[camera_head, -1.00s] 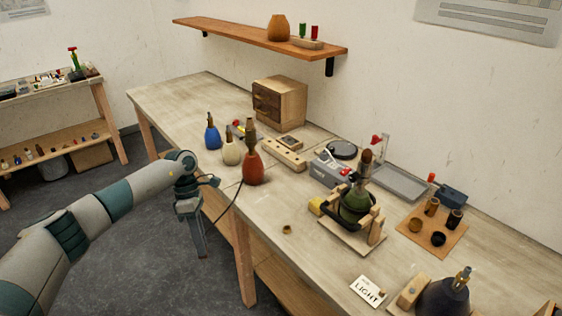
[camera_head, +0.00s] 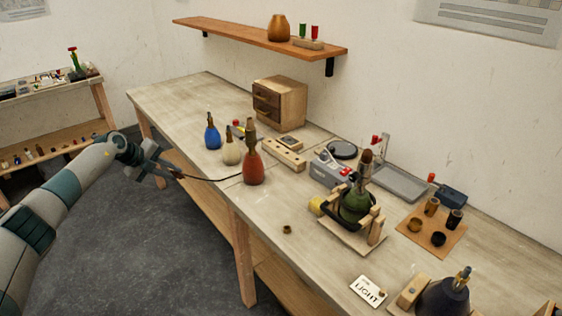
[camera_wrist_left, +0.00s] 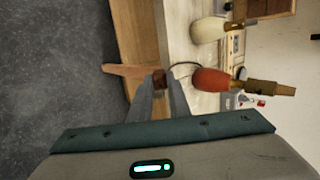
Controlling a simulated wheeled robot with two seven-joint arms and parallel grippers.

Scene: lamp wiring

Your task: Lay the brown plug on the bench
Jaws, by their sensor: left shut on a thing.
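My left gripper (camera_head: 170,174) is beside the bench's front edge at the left, pointing right toward the bench. It is shut on the brown plug, a small brown block between the fingertips in the left wrist view (camera_wrist_left: 159,79). A dark cord (camera_head: 215,180) runs from the gripper to the red bottle-shaped lamp (camera_head: 253,169), which stands upright on the bench (camera_head: 160,97). In the left wrist view the plug appears over or near the bench's front edge; its exact height is unclear. My right gripper is not in view.
A blue bottle (camera_head: 212,137) and a cream bottle (camera_head: 231,151) stand near the red lamp. A wooden drawer box (camera_head: 281,104) is behind them. A green lamp in a wooden cradle (camera_head: 345,240) stands farther right. The bench's left end is bare.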

